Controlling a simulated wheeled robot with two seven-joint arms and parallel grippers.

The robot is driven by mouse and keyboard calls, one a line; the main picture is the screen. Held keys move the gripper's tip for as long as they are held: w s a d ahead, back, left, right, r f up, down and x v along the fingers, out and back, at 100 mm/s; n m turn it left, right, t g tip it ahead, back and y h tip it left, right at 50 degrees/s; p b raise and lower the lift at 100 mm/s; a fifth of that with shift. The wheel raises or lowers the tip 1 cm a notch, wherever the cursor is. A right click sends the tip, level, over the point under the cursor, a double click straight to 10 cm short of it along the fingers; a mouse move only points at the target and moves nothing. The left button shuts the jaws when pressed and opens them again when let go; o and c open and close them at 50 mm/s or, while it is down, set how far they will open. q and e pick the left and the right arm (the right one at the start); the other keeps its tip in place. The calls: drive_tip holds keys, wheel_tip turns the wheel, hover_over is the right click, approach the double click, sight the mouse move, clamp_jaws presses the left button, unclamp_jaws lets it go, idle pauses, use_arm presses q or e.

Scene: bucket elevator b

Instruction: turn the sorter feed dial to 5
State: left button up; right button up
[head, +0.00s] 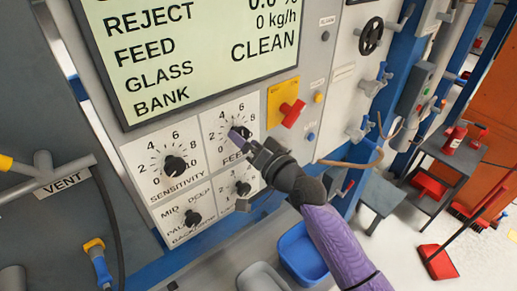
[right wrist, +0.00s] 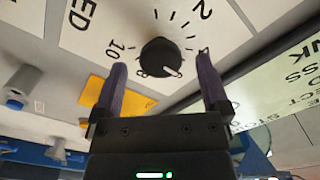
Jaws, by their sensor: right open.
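The sorter feed dial (head: 243,132) is a black knob on a white panel, right of the sensitivity dial, partly hidden behind my gripper in the head view. In the right wrist view, the feed dial (right wrist: 160,57) lies between the two purple fingers of my right gripper (right wrist: 160,63), with a gap on each side. The gripper is open. A white mark shows on the knob's lower right side there; the number it points to cannot be read. The printed 10 and 2 are readable. My right gripper (head: 240,136) also shows in the head view. My left gripper is not in view.
A red handle (head: 292,112) on a yellow plate is close on the right. The display (head: 190,50) is above. A blue bin (head: 301,252) stands below.

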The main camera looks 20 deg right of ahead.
drive_tip(key=v, duration=0.7)
